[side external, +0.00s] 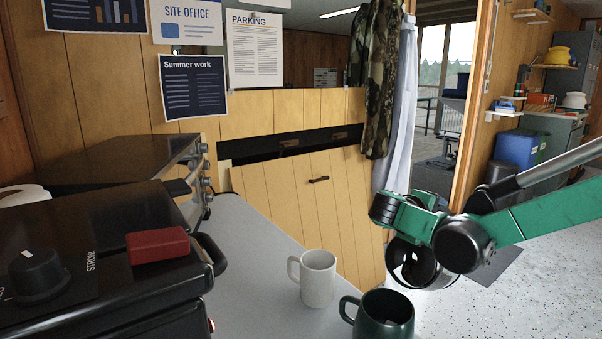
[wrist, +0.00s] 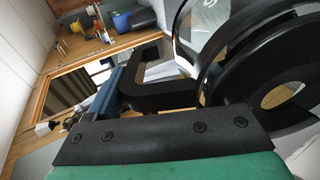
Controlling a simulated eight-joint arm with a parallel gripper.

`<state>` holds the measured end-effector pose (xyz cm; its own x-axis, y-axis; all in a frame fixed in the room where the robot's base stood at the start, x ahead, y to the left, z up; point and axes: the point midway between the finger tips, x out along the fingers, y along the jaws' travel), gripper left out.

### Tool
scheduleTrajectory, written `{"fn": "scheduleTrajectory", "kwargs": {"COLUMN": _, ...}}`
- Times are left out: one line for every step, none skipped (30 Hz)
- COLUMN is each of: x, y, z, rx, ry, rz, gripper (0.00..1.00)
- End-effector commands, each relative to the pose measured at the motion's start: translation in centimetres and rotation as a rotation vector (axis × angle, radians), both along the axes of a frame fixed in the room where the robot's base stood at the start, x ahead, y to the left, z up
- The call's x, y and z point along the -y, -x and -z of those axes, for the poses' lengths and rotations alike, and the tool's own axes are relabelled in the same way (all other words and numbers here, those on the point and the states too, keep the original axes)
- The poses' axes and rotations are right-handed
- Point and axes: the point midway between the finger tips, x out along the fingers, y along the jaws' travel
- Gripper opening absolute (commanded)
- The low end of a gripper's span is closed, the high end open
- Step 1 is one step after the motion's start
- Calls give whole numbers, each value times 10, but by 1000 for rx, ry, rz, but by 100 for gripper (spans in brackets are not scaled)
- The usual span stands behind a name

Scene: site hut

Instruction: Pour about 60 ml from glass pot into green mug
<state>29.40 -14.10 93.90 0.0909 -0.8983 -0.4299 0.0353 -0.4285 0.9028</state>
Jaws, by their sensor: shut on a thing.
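The dark green mug (side external: 384,318) stands upright on the grey counter at the bottom of the side view, its handle to the left; its base is cut off by the frame. My green and black gripper (side external: 402,218) is above and slightly right of it, shut on the glass pot. The pot (side external: 408,268) shows as a dark rounded rim and band below the gripper, apart from the mug and seemingly tilted. In the wrist view the pot's black handle (wrist: 135,85), black band and clear glass (wrist: 203,25) fill the upper right. I cannot make out liquid in either vessel.
A white mug (side external: 318,278) stands on the grey counter (side external: 262,255), left of and behind the green mug. A black appliance (side external: 90,240) with a red block (side external: 157,246) on top occupies the left. Clothes (side external: 385,90) hang behind my gripper. The speckled floor lies right of the counter.

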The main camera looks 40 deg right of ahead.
Motion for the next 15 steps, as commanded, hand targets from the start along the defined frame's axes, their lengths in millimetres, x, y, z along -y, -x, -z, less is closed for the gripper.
{"fn": "scheduleTrajectory", "kwargs": {"x": -4, "y": 0, "z": -2, "rx": 1, "ry": 27, "rz": -3, "gripper": 0}}
{"fn": "scheduleTrajectory", "kwargs": {"x": -5, "y": 0, "z": -3, "rx": 2, "ry": 42, "rz": -3, "gripper": 0}}
{"fn": "scheduleTrajectory", "kwargs": {"x": -7, "y": 0, "z": -4, "rx": 5, "ry": 59, "rz": -2, "gripper": 0}}
{"fn": "scheduleTrajectory", "kwargs": {"x": -8, "y": 0, "z": -5, "rx": 7, "ry": 72, "rz": -3, "gripper": 0}}
{"fn": "scheduleTrajectory", "kwargs": {"x": -9, "y": 0, "z": -6, "rx": 7, "ry": 83, "rz": -2, "gripper": 0}}
{"fn": "scheduleTrajectory", "kwargs": {"x": -10, "y": 1, "z": -7, "rx": 8, "ry": 97, "rz": -2, "gripper": 0}}
{"fn": "scheduleTrajectory", "kwargs": {"x": -11, "y": 1, "z": -8, "rx": 10, "ry": 107, "rz": -1, "gripper": 0}}
{"fn": "scheduleTrajectory", "kwargs": {"x": -12, "y": 1, "z": -9, "rx": 11, "ry": 115, "rz": -1, "gripper": 0}}
{"fn": "scheduleTrajectory", "kwargs": {"x": -14, "y": 1, "z": -9, "rx": 12, "ry": 126, "rz": -1, "gripper": 0}}
{"fn": "scheduleTrajectory", "kwargs": {"x": -14, "y": 1, "z": -10, "rx": 13, "ry": 134, "rz": -1, "gripper": 0}}
{"fn": "scheduleTrajectory", "kwargs": {"x": -15, "y": 1, "z": -11, "rx": 14, "ry": 141, "rz": -1, "gripper": 0}}
{"fn": "scheduleTrajectory", "kwargs": {"x": -17, "y": 1, "z": -11, "rx": 14, "ry": 149, "rz": -2, "gripper": 0}}
{"fn": "scheduleTrajectory", "kwargs": {"x": -18, "y": 1, "z": -12, "rx": 15, "ry": 155, "rz": -2, "gripper": 0}}
{"fn": "scheduleTrajectory", "kwargs": {"x": -20, "y": 1, "z": -12, "rx": 15, "ry": 161, "rz": -2, "gripper": 0}}
{"fn": "scheduleTrajectory", "kwargs": {"x": -21, "y": 2, "z": -12, "rx": 15, "ry": 168, "rz": -3, "gripper": 0}}
